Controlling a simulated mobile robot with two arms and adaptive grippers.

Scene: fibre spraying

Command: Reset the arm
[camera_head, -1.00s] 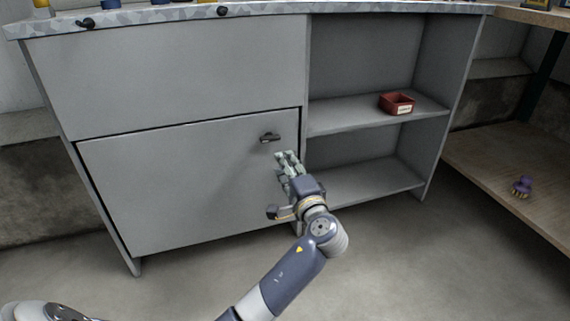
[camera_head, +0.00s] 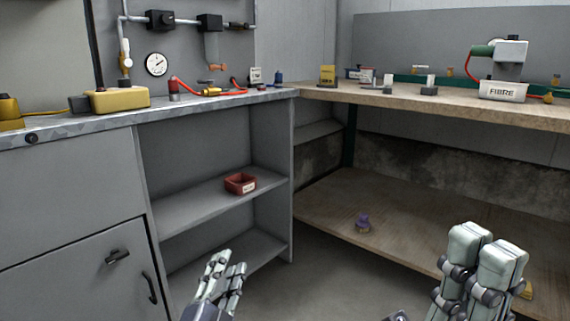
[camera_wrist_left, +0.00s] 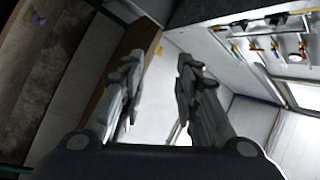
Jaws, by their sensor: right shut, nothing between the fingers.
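My left gripper (camera_head: 228,268) shows at the bottom of the head view, in front of the open shelves and right of the cabinet door. Its two fingers stand apart with nothing between them, as the left wrist view (camera_wrist_left: 160,66) also shows. My right gripper (camera_head: 485,248) is large and close at the lower right of the head view. Its fingers are together and hold nothing. Most of both arms is out of view. The lower cabinet door (camera_head: 75,275) with its dark handle (camera_head: 118,256) is shut at the left.
A red box (camera_head: 240,183) sits on the cabinet's middle shelf. A purple-topped object (camera_head: 362,222) stands on the low wooden shelf (camera_head: 400,225). The wooden bench (camera_head: 400,97) carries the FIBRE sprayer (camera_head: 502,90). A yellow device (camera_head: 117,99) stands on the grey counter. Floor shows between the cabinet and shelf.

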